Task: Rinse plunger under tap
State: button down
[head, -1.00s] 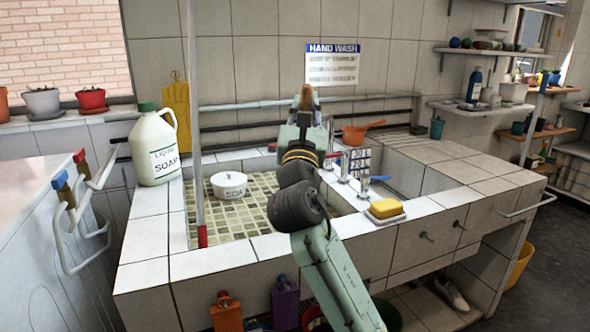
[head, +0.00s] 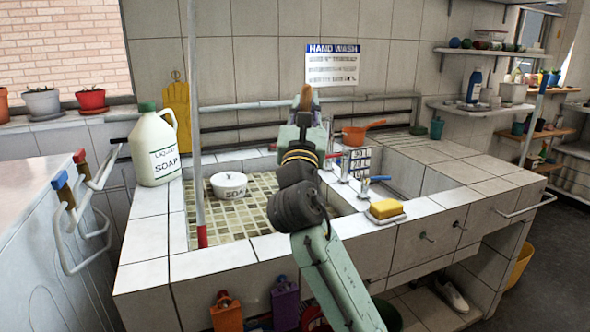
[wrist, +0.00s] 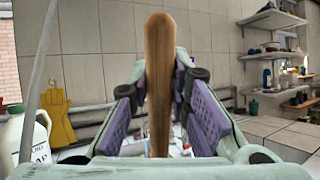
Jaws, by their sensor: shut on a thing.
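My gripper (head: 304,118) is over the back of the sink, seen from behind in the head view. In the wrist view my gripper (wrist: 160,92) is shut on an upright wooden handle (wrist: 159,50), which stands between the purple finger pads. The handle's brown top (head: 306,95) also shows above my gripper in the head view. I take it for the plunger's handle; its lower end is hidden. A tap with a red lever (head: 333,155) and a tap with a blue lever (head: 380,178) stand on the divider, right of my arm.
The tiled basin (head: 250,213) holds a white soap bowl (head: 229,186). A soap jug (head: 154,148) stands on the left corner. A grey pole (head: 194,110) rises at the basin's left. A yellow sponge (head: 385,208) lies on the front edge, and an orange pan (head: 355,134) sits behind the taps.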

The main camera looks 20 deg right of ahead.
aim_at(309, 91)
jog(key=shift+s+r, duration=0.1)
jog(key=shift+r, duration=0.05)
jog(key=s+r+p, duration=0.1)
jog(key=s+a+r+p, duration=0.1)
jog(key=s+r, duration=0.1)
jog(key=shift+s+r, duration=0.1)
jog(key=shift+s, duration=0.2)
jog(key=shift+s+a+r, duration=0.15)
jog(key=shift+s+r, duration=0.2)
jog(key=shift+s, duration=0.2)
jog(key=shift+f, duration=0.1)
dwell(0.3)
